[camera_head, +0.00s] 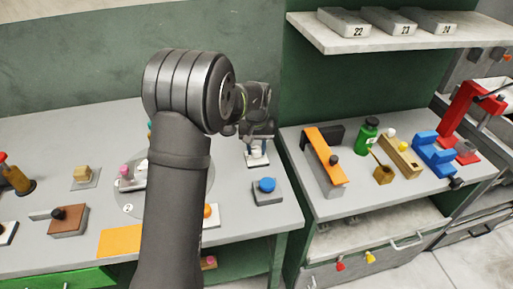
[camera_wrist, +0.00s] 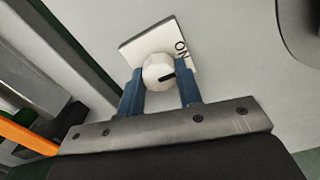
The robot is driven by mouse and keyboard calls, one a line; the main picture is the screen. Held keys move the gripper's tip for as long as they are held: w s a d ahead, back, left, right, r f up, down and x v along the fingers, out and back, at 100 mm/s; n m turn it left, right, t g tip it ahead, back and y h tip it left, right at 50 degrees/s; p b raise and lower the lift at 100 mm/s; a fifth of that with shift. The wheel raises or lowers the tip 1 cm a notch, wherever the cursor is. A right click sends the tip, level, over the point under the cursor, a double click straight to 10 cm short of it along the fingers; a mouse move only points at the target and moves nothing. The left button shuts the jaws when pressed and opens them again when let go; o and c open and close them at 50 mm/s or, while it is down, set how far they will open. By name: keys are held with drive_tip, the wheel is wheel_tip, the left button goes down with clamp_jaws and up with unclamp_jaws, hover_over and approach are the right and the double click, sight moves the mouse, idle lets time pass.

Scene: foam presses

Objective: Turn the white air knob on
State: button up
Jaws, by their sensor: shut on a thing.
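The white air knob (camera_wrist: 158,72) is a round knob with a dark pointer line, on a white plate (camera_wrist: 135,48) marked "ON" at its right side in the wrist view. The pointer line points right, a little below the "ON" lettering. My gripper (camera_wrist: 160,88) has its two blue fingers on either side of the knob, shut on it. In the head view the white plate (camera_head: 257,160) lies near the back right of the left table, below my gripper (camera_head: 257,143). The knob itself is mostly hidden there by my gripper.
A grey block with a blue knob (camera_head: 267,185) stands in front of the plate. A gap separates this table from the right bench, which holds an orange bar (camera_head: 325,155), a green bottle (camera_head: 367,134) and a blue fixture (camera_head: 433,151). My arm hides part of the left table.

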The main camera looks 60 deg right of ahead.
sight(256, 148)
drive_tip(key=shift+n, duration=0.3)
drive_tip(key=o, duration=1)
drive_tip(key=shift+r, duration=0.15)
wheel_tip(256, 148, up, 17)
drive_tip(key=shift+r, duration=0.1)
idle(0.5)
wheel_tip(256, 148, down, 18)
drive_tip(key=shift+r, duration=0.25)
